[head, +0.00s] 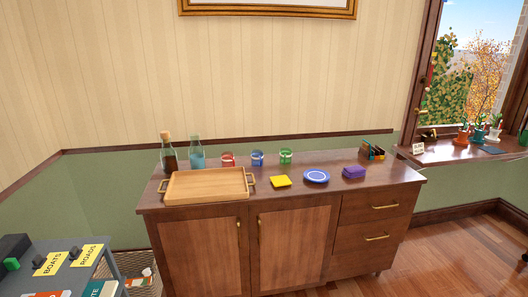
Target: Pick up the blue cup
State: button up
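The blue cup (257,159) stands upright near the back of the wooden cabinet top. It is between a red cup (228,160) on its left and a green cup (286,157) on its right, with small gaps between them. My gripper is not in view.
A wooden tray (207,184) lies in front of the red cup, with two bottles (196,155) behind it. A yellow item (281,181), a blue plate (316,176) and a purple item (354,172) lie along the front. A grey cart (62,262) stands at lower left; floor shows at right.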

aim_at(258, 160)
jog(key=i+u, duration=0.2)
jog(key=i, duration=0.25)
jog(key=i+l+u, duration=0.2)
jog(key=i, duration=0.25)
jog(key=i+l+u, duration=0.15)
jog(key=i, duration=0.25)
jog(key=i+l+u, duration=0.2)
jog(key=i, duration=0.25)
